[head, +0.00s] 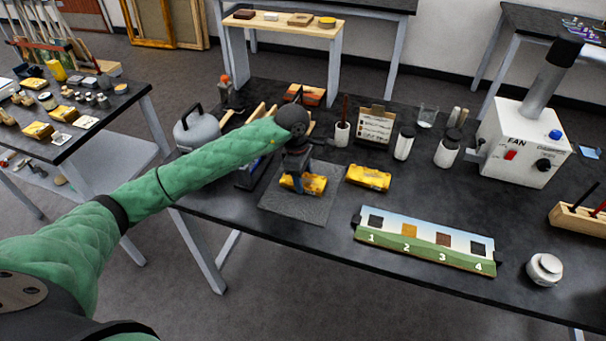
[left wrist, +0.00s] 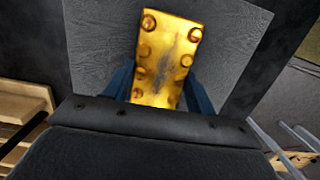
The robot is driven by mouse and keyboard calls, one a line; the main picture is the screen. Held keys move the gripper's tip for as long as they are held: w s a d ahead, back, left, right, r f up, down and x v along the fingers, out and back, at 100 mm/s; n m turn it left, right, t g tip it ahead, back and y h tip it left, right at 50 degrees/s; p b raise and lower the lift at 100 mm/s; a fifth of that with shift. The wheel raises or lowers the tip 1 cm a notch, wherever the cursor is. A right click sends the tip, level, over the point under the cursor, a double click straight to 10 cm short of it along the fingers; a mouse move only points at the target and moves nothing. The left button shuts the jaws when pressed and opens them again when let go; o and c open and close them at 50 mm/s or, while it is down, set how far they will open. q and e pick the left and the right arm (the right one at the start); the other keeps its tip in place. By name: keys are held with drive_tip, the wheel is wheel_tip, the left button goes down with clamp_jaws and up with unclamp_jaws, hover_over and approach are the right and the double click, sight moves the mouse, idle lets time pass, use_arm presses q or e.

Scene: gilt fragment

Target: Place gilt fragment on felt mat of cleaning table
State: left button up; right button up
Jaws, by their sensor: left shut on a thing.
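The gilt fragment (head: 314,185) is a gold, rectangular piece with knobs along its edges and a dark worn patch. It is over the grey felt mat (head: 300,207) on the dark cleaning table (head: 330,240). My left gripper (head: 301,188) points down and is shut on the fragment. In the left wrist view the fragment (left wrist: 165,62) sits between the two blue fingers, with the grey mat (left wrist: 228,50) behind it. I cannot tell whether the fragment touches the mat. My right gripper is not in view.
A second gold piece (head: 368,177) lies just right of the mat. A numbered sample board (head: 425,241) is in front. Bare table lies between the board and the fan box.

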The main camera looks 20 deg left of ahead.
use_arm(q)
drive_tip(key=shift+f, duration=0.15)
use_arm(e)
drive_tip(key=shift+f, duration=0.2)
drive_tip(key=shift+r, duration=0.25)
use_arm(q)
drive_tip(key=o, duration=1.1)
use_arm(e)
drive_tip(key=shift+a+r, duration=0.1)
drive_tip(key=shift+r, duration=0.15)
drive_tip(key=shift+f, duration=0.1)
